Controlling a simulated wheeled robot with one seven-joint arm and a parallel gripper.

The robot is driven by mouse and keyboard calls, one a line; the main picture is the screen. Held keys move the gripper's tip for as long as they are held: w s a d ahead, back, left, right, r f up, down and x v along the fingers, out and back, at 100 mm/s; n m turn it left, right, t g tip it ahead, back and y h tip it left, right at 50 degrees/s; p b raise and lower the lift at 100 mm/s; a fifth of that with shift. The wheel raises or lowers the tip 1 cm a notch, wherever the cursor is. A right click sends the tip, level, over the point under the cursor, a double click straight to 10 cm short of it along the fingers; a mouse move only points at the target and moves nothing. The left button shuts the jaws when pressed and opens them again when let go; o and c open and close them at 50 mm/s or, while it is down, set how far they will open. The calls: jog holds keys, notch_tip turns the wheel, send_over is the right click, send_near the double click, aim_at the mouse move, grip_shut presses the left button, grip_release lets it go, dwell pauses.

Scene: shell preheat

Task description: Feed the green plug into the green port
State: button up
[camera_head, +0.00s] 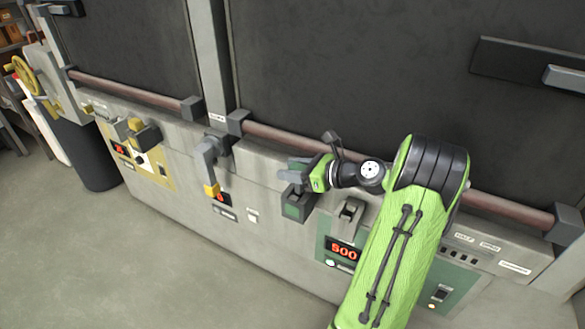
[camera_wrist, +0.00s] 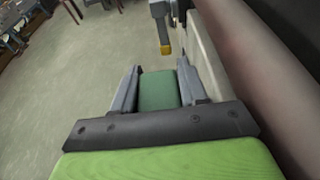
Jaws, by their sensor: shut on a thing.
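My gripper (camera_head: 296,172) reaches left along the front of the machine and is shut on the green plug. In the wrist view, the plug (camera_wrist: 158,91) is a dark green block between the two grey fingers of my gripper (camera_wrist: 157,82). In the head view, a dark grey box with a green face (camera_head: 292,211), which looks like the green port, sits on the machine front just below my fingers. I cannot tell whether the plug touches it. The plug is not clearly distinguishable in the head view.
A grey lever with a yellow tip (camera_head: 211,189) hangs left of my gripper; it also shows in the wrist view (camera_wrist: 164,48). A green panel reading 500 (camera_head: 343,252) is partly behind my arm. A reddish rail (camera_head: 300,140) runs above. Open floor lies in front.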

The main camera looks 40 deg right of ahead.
aim_at(293, 189)
jog(key=shift+f+b, duration=0.65)
jog(key=shift+f, duration=1.4)
jog(key=o, duration=1.2)
jog(key=p+v, duration=0.4)
jog(key=v, duration=1.1)
jog(key=shift+s+r, duration=0.15)
jog(key=shift+s, duration=0.2)
